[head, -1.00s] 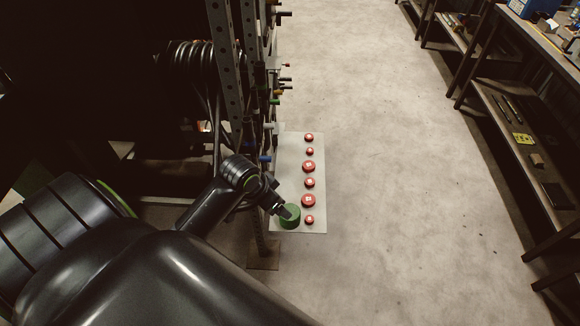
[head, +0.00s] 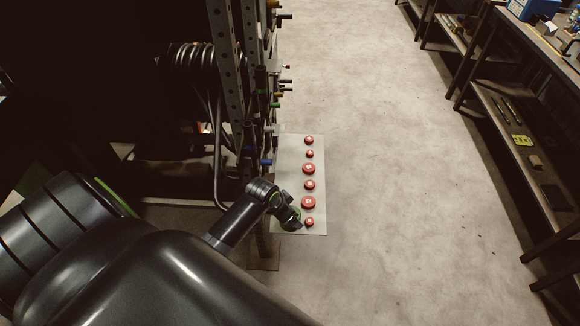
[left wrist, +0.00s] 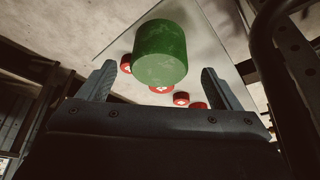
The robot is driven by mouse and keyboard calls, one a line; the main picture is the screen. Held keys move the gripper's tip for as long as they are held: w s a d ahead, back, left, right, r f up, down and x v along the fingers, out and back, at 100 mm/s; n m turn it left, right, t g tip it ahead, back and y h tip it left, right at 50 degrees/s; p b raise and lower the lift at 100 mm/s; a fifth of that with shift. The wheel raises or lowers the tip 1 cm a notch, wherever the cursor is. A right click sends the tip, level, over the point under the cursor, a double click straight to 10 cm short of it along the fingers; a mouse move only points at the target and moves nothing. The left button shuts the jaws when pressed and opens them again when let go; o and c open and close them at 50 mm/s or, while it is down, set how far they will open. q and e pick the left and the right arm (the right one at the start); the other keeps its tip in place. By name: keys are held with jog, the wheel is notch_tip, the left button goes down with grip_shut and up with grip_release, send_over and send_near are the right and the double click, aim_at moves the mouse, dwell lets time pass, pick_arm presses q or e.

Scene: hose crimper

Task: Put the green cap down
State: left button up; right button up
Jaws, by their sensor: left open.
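The green cap (left wrist: 160,52) is a plain cylinder on the pale board (head: 289,155). In the left wrist view it shows just ahead of and between the two spread fingers of my left gripper (left wrist: 158,84), with a visible gap on each side. In the head view my left gripper (head: 293,221) is over the near end of the board and hides most of the green cap (head: 285,211). My left gripper is open and holds nothing. My right gripper is not in view.
A row of several red caps (head: 308,169) runs along the board, the nearest close to my left gripper. A dark metal rack (head: 229,80) with hoses and coloured fittings stands left of the board. Open concrete floor (head: 400,200) lies to the right, then shelving (head: 520,130).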

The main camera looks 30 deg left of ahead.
pick_arm(q)
jog(key=shift+x, duration=1.8)
jog(key=shift+w, duration=0.1)
jog(key=shift+c, duration=0.3)
jog(key=shift+r, duration=0.1)
jog(key=c, duration=1.1)
